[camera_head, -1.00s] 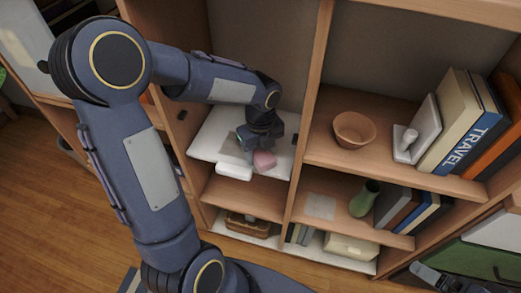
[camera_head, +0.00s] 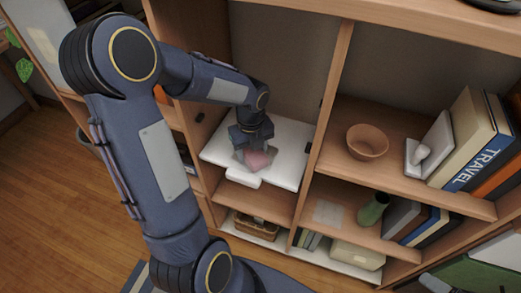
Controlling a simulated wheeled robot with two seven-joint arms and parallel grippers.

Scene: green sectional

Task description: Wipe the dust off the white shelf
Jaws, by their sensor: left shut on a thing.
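The white shelf (camera_head: 286,150) is a pale board in the left bay of the wooden bookcase. My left gripper (camera_head: 252,146) reaches down over its left half and is shut on a small pink thing (camera_head: 259,159), perhaps a sponge or cloth. The pink thing appears to be at the shelf surface; I cannot tell if it presses on it. A faint grey patch, which may be dust (camera_head: 239,156), shows beside it, partly hidden by the gripper. A small white block (camera_head: 243,178) sits at the shelf's front edge. My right gripper (camera_head: 436,284) is only partly seen at the bottom right.
A wooden upright stands right of the white shelf. Beyond it are a terracotta bowl (camera_head: 367,142), a white bookend (camera_head: 428,155) and books (camera_head: 470,135). Below are a green vase (camera_head: 372,210), a greyish square patch (camera_head: 329,212) and a basket (camera_head: 256,226). The shelf's right half is clear.

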